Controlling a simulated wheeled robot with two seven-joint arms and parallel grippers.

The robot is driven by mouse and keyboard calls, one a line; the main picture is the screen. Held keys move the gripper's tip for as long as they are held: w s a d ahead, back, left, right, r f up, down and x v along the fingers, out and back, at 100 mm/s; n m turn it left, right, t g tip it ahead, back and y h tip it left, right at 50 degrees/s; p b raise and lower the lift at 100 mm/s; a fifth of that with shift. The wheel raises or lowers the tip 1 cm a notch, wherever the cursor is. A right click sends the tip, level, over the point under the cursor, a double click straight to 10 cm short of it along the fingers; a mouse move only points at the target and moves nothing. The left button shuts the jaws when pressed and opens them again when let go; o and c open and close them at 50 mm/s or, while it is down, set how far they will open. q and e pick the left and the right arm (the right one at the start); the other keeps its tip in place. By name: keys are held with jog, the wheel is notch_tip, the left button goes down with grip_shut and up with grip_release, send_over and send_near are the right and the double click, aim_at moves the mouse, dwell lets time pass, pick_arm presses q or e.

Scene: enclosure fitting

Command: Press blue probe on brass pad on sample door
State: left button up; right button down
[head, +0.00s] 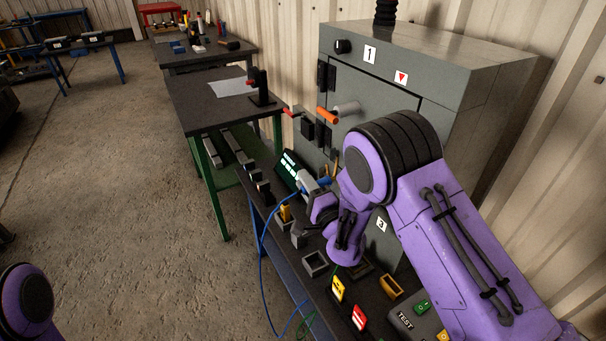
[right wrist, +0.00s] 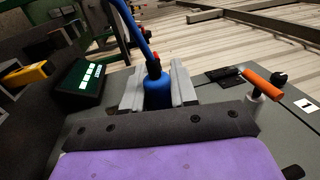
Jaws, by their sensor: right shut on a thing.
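The blue probe (head: 324,181) is held in my right gripper (head: 308,184), beside the front of the grey cabinet (head: 384,96). In the right wrist view the blue probe (right wrist: 157,91) sits between the two grey fingers, with a blue cable leading up from it. The cabinet front carries a door with an orange-ended handle (head: 328,115), which also shows in the right wrist view (right wrist: 263,84). I cannot make out the brass pad or tell whether the probe touches anything. My right forearm hides part of the cabinet front. My left gripper is out of view.
A display with lit green digits (head: 289,169) stands beside the gripper. The bench below holds small trays (head: 315,264), yellow and red labelled pieces and a TEST box (head: 405,320). The blue cable (head: 262,262) hangs over the bench edge. Open floor lies left.

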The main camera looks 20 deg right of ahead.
aim_at(330, 182)
jog(key=d, duration=0.4)
jog(key=w+d, duration=0.1)
jog(key=d, duration=0.1)
jog(key=shift+d+f+b, duration=0.1)
jog(key=shift+d+b, duration=0.1)
jog(key=shift+b, duration=0.2)
jog(key=shift+d, duration=0.45)
jog(key=shift+d, duration=0.25)
dwell(1.5)
jog(key=shift+a, duration=0.1)
jog(key=s+a, duration=0.1)
jog(key=a, duration=0.6)
jog(key=shift+p, duration=0.4)
jog(key=shift+d, duration=0.1)
dwell(0.7)
